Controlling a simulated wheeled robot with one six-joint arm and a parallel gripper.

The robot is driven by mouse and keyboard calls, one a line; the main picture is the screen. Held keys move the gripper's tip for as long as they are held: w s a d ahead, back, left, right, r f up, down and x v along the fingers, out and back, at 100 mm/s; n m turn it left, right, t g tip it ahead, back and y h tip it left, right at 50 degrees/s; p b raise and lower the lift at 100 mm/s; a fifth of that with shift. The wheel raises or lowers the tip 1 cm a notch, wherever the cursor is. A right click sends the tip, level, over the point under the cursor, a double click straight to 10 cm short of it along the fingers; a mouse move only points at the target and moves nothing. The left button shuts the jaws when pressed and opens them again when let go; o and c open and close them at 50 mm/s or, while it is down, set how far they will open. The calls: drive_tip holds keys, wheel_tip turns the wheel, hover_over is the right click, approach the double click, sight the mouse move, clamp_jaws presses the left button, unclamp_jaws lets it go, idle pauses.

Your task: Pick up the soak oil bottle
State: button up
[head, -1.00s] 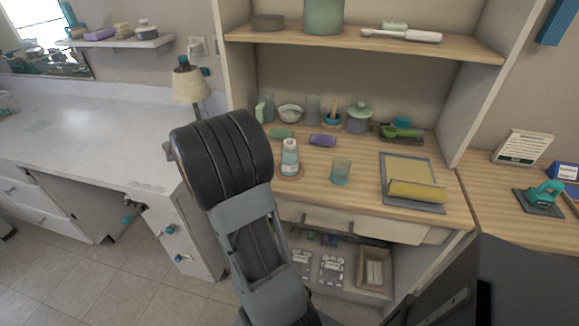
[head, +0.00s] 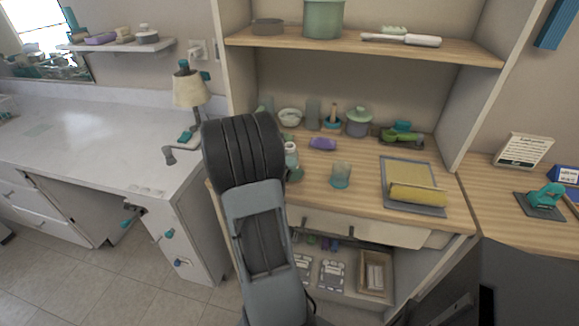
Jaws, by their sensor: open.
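A small bottle (head: 291,151) with a white cap and pale body stands on the wooden desk. It looks like the soak oil bottle, but its label is too small to read. My arm covers its left and lower parts. My gripper is not visible; the dark, rounded link of my arm in front of the desk hides whatever is beyond it. I cannot tell how far my gripper is from the bottle.
A teal glass (head: 341,174) stands right of the bottle, with a purple item (head: 323,143) behind. A grey tray (head: 431,208) with a yellow roll lies further right. Several jars and bowls line the back. A shelf (head: 350,44) overhangs the desk.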

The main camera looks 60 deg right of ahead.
sight(289, 156)
drive_tip(key=shift+c, duration=0.2)
drive_tip(key=c, duration=1.1)
drive_tip(key=shift+o, duration=0.2)
drive_tip(key=shift+r, duration=0.15)
drive_tip(key=shift+d+r, duration=0.1)
drive_tip(key=shift+r, duration=0.2)
wheel_tip(289, 156, up, 2)
drive_tip(key=shift+r, duration=0.1)
drive_tip(key=s+a+r+p, duration=0.1)
drive_tip(key=s+a+r, duration=0.4)
drive_tip(key=a+r, duration=0.5)
drive_tip(key=shift+a+p, duration=0.4)
drive_tip(key=shift+a, duration=1.15)
drive_tip(key=shift+s, duration=0.1)
